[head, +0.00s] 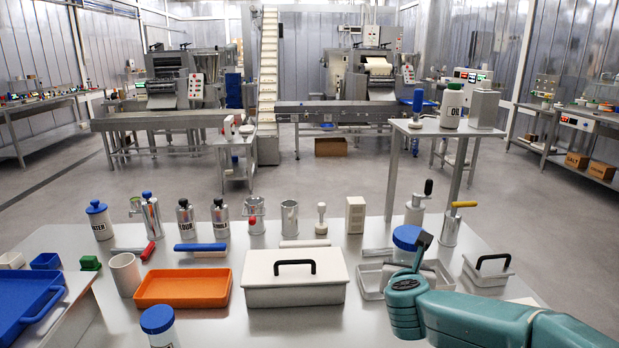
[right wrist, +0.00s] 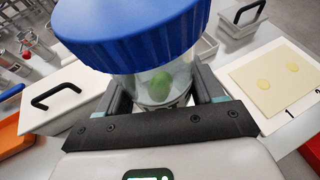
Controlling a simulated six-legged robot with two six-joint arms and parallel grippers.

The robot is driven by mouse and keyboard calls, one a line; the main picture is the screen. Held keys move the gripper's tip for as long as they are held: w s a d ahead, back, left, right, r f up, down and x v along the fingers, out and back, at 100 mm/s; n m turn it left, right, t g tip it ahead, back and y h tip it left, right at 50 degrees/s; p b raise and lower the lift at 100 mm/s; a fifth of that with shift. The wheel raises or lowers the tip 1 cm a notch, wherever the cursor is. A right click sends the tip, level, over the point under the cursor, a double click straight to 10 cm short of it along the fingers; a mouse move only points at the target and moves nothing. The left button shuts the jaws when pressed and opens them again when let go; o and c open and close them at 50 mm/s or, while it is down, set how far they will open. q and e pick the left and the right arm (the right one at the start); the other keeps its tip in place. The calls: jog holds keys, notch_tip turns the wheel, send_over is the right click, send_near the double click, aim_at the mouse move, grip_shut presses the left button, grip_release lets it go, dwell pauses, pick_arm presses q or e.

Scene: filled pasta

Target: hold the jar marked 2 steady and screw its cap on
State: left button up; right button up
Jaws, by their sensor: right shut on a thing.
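A clear jar (right wrist: 160,88) with a ribbed blue cap (right wrist: 130,30) is between the fingers of my right gripper (right wrist: 155,105) in the right wrist view. Something green shows inside the jar. The cap covers the top of the jar; I cannot tell how tightly it sits. In the head view the blue cap (head: 407,237) shows beside my right gripper (head: 418,258), which is shut on the jar. No number on this jar is readable. A second blue-capped jar (head: 157,325) stands at the front left. My left gripper is not in view.
A white lidded box (head: 295,292) with a black handle and an orange tray (head: 183,288) lie left of the held jar. A smaller lidded box (head: 488,268) is at the right. A board (right wrist: 275,80) with a pasta sheet lies right of the jar in the wrist view.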

jog(key=s+d+f+n+y+p, duration=0.1)
jog(key=s+d+f+p, duration=0.3)
jog(key=f, duration=0.3)
jog(key=s+a+f+n+y, duration=0.2)
jog(key=s+a+f+y, duration=0.1)
jog(key=s+a, duration=0.3)
jog(key=shift+s+a+f+n+t, duration=0.15)
jog(key=shift+a+f+n+t, duration=0.05)
jog(key=shift+a+n+t, duration=0.2)
jog(key=shift+a, duration=0.1)
jog(key=s+a+r, duration=0.1)
jog(key=a+r, duration=0.1)
jog(key=a, duration=0.7)
jog(key=s+a+r, duration=0.2)
jog(key=a+r, duration=0.1)
jog(key=a, duration=0.7)
jog(key=shift+s+a, duration=0.15)
jog(key=shift+s, duration=0.05)
